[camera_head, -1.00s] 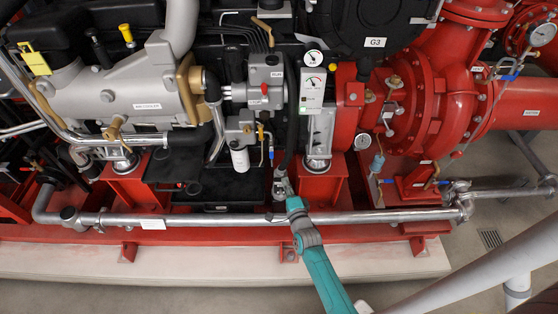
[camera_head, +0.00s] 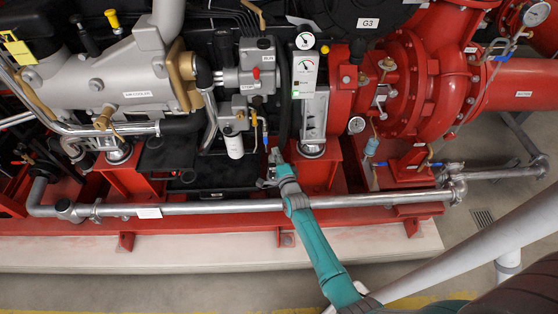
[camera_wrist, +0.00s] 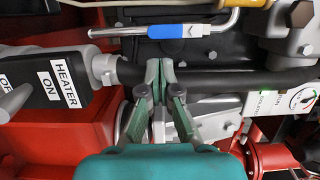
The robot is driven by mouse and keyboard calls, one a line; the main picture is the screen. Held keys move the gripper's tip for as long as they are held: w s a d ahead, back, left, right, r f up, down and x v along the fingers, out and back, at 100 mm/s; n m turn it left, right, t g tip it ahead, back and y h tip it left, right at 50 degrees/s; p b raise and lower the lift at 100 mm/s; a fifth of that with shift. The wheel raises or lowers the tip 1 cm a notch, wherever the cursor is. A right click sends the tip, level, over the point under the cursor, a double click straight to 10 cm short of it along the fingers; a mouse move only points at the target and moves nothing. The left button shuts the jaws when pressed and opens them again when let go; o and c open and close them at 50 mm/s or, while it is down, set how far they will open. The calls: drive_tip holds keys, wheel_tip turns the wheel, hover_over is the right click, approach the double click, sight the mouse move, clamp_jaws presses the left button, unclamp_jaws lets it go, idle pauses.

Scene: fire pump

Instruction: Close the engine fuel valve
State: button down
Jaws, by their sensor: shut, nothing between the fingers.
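My gripper's fingers are together and empty, in front of or against a black hose (camera_wrist: 220,78); contact cannot be told. In the head view, my gripper (camera_head: 270,174) is low at the engine's front.
A black "HEATER ON" switch box (camera_wrist: 62,82) is left of my fingers. A gauge (camera_wrist: 301,98) and red pipework (camera_wrist: 270,158) are to the right. In the head view, a long grey pipe (camera_head: 225,206) crosses under my arm, above the red base frame. Bare floor (camera_head: 150,288) lies in front.

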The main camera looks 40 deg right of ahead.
sight(265, 138)
drive_tip(key=shift+x, duration=2.1)
